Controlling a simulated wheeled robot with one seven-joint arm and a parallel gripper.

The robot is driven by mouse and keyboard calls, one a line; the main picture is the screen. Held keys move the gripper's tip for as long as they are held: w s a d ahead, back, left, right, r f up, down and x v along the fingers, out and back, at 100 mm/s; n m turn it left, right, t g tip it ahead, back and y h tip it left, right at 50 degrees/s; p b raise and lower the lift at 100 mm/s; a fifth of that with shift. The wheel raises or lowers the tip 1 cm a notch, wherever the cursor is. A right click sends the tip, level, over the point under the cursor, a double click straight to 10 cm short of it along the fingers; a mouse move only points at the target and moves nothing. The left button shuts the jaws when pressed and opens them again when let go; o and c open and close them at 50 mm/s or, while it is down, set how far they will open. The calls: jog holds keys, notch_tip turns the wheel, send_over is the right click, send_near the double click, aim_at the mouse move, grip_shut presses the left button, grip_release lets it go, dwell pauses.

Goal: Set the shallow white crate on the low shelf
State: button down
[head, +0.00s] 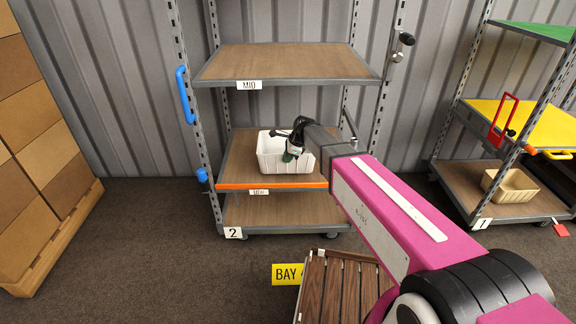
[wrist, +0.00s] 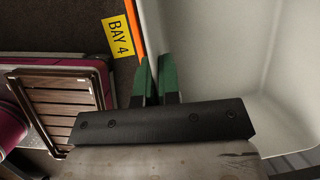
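The shallow white crate (head: 283,163) is at the low shelf (head: 243,168) of rack 2, behind its orange front edge and over the brown board. I cannot tell whether its base fully rests on the board. My gripper (head: 291,153) is at the crate's front rim. In the wrist view its green fingers (wrist: 154,82) stand close on either side of the crate's wall, and the pale inside of the crate (wrist: 205,50) fills the right. The fingers look shut on that wall. The gripper and arm hide part of the crate's right side.
The empty mid shelf (head: 290,63) is above the crate. A slatted wooden stand (head: 342,285) by the yellow BAY 4 sign (head: 287,274) is below my arm. Another rack at right holds a cream crate (head: 511,186). Stacked boxes (head: 40,150) stand at left.

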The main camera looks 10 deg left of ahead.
jog(key=shift+w+f, duration=0.25)
jog(key=shift+w, duration=0.2)
jog(key=shift+f, duration=1.95)
jog(key=c, duration=1.3)
grip_release()
jog(key=shift+f, duration=0.1)
jog(key=v, duration=1.2)
jog(key=shift+d, duration=0.1)
jog(key=s+d+f+n+h, duration=0.1)
jog(key=s+d+f+n, duration=0.2)
jog(key=d, duration=0.8)
jog(key=s+d+f+n+h, duration=0.2)
jog(key=s+d+n, duration=0.5)
jog(key=d, duration=0.5)
jog(key=s+d+f+n+h, duration=0.1)
jog(key=s+d+f+n, duration=0.3)
jog(key=s+d, duration=0.3)
jog(key=shift+s+d+n+h, duration=0.15)
jog(key=shift+d+n, duration=0.1)
jog(key=shift+d, duration=1.05)
jog(key=shift+s+d+n+h, duration=0.15)
jog(key=shift+d+n, duration=0.1)
jog(key=shift+d, duration=1.05)
